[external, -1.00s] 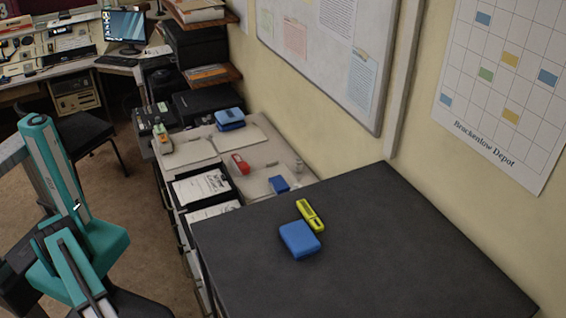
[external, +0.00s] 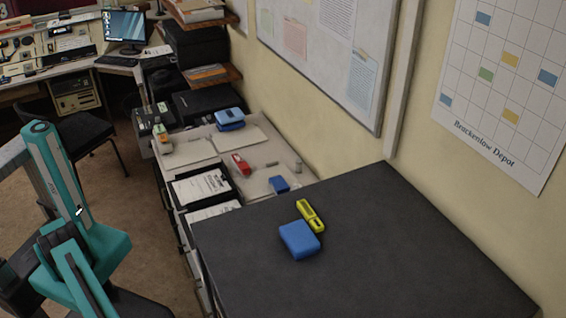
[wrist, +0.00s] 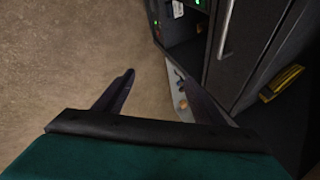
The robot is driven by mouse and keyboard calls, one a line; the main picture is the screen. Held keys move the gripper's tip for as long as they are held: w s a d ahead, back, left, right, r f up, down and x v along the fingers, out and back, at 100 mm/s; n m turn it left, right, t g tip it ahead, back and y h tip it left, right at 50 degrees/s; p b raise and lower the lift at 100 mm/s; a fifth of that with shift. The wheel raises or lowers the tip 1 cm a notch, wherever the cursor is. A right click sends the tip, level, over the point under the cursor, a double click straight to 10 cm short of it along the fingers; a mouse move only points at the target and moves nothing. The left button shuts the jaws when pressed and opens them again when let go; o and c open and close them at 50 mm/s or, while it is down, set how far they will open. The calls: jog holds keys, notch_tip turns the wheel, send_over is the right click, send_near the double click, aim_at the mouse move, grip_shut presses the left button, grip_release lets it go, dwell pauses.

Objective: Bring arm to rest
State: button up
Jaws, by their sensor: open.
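My gripper (wrist: 158,88) shows in the wrist view, with its two dark fingers apart and nothing between them. Bare brown carpet lies below the left finger, and a dark cabinet stands beyond the right one. In the external view my teal arm (external: 66,190) is folded at the left, clear of the furniture. I cannot make out the gripper's fingers in that view.
A dark-topped cabinet (external: 400,265) carries a blue box (external: 299,240) and a yellow-green holder (external: 310,215). Behind it, a lower counter (external: 255,180) holds a red item (external: 241,164), clipboards and a blue case (external: 229,119). A black chair (external: 80,140) stands on the open carpet.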

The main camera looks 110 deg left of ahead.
jog(key=s+a+f+n+g+y+p, duration=0.2)
jog(key=s+a+f+n+g+y, duration=0.15)
jog(key=s+a+f, duration=1)
jog(key=s+a+r+n+g+h+p, duration=0.1)
jog(key=s+a+r+n+g+p, duration=0.1)
jog(key=s+a, duration=0.4)
jog(key=s+a+r+n+g+p, duration=0.3)
jog(key=s+a+n+g+p, duration=0.1)
jog(key=s, duration=0.9)
jog(key=s+a+r+n+g+h+p, duration=0.1)
jog(key=s+a+r+n+g+p, duration=0.1)
jog(key=s+a, duration=0.5)
jog(key=s+n+g+p, duration=0.1)
jog(key=s+n+p, duration=0.1)
jog(key=s+p, duration=0.1)
jog(key=shift+s+a+r+n+h+p, duration=0.15)
jog(key=shift+s+a+n+h+p, duration=0.05)
jog(key=shift+a+n+h+p, duration=0.2)
